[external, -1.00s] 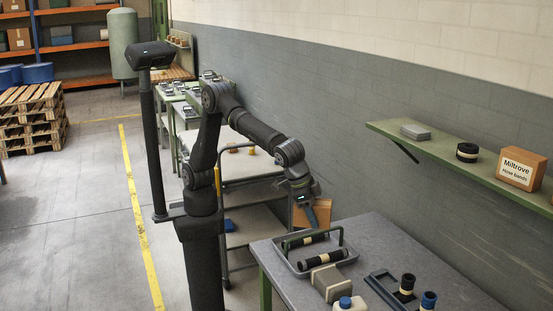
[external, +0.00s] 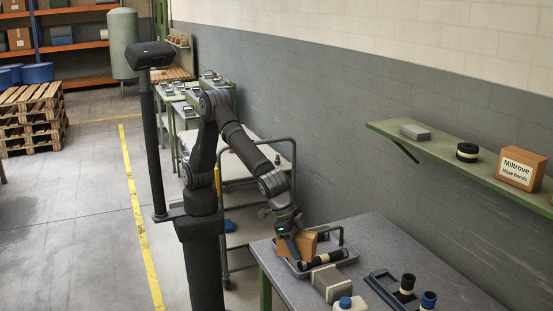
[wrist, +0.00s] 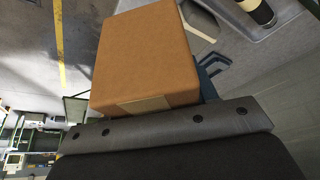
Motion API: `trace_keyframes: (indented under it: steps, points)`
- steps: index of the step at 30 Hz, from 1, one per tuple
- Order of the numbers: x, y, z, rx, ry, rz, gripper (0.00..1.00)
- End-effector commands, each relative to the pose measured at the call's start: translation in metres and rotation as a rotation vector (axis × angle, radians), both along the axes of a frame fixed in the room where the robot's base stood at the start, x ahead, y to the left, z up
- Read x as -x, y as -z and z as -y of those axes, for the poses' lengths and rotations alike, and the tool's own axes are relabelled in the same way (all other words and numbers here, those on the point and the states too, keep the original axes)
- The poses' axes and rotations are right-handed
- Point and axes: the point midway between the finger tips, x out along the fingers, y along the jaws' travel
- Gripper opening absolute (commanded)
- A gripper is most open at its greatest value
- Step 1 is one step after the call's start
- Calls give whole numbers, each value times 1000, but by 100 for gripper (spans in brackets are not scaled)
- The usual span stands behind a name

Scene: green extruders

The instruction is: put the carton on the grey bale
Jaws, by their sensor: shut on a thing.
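The carton (external: 307,243) is a plain orange-brown box. My gripper (external: 293,246) is shut on it and holds it tilted over the left part of the grey handled tray. In the wrist view the carton (wrist: 145,55) fills the upper middle, with a blue finger (wrist: 208,82) partly visible beside it. The grey bale (external: 331,284) looks like the pale grey banded block on the table in front of the tray. It is apart from the carton, to its lower right. A pale block, partly cut off in the wrist view, may be the bale (wrist: 198,22).
The grey tray (external: 353,259) holds a black roll with pale bands (external: 324,259). A blue-capped bottle (external: 346,303) stands close to the bale. A dark rack (external: 380,287) with rolls is to its right. The table (external: 410,255) is clear towards the wall.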

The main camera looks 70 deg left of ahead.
Motion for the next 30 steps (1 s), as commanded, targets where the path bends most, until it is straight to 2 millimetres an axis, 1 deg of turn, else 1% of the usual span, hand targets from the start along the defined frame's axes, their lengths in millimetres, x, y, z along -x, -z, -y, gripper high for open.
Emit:
trace_keyframes:
  steps: [1, 6, 9, 12, 17, 24, 30]
  points:
    - [-13, 8, 2, -2, -5, -1, 19]
    - [-49, 30, 9, -1, -4, 0, 19]
    - [-65, 39, 13, 1, -2, 1, 19]
    - [-73, 44, 15, 1, -1, 0, 19]
    - [-76, 52, 15, 0, 1, 0, 19]
    - [-76, 84, 15, -2, 1, 0, 19]
    - [-76, 85, 15, 2, 1, 1, 19]
